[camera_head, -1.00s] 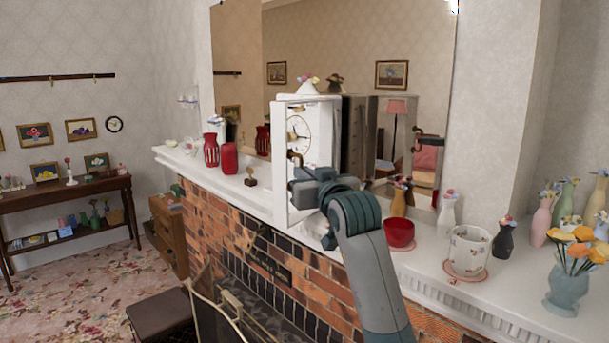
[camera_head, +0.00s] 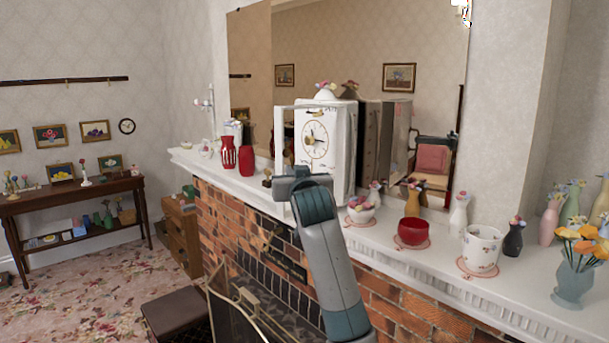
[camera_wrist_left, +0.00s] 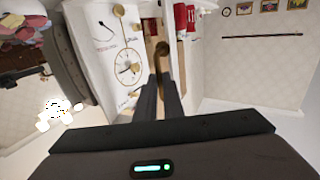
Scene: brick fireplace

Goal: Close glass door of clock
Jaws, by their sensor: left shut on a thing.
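The white clock (camera_head: 338,150) stands on the mantel, with a round gold-rimmed dial (camera_head: 315,139) and flowers on top. Its glass door (camera_head: 279,140) shows as a thin white frame at the front left of the dial, apart from the clock at its left edge. My left gripper (camera_head: 303,176) is at the lower front of the clock and hides the door's lower part. In the left wrist view the clock (camera_wrist_left: 90,45) is turned over, and my left gripper's fingers (camera_wrist_left: 160,85) are close together beside the dial. My right gripper is out of view.
Red vases (camera_head: 248,161) stand left of the clock. A flowered bowl (camera_head: 360,209), a red bowl (camera_head: 412,232) and a white cup (camera_head: 481,248) stand to its right on the mantel (camera_head: 430,268). A large mirror (camera_head: 340,60) is behind. A fire screen (camera_head: 245,310) stands below.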

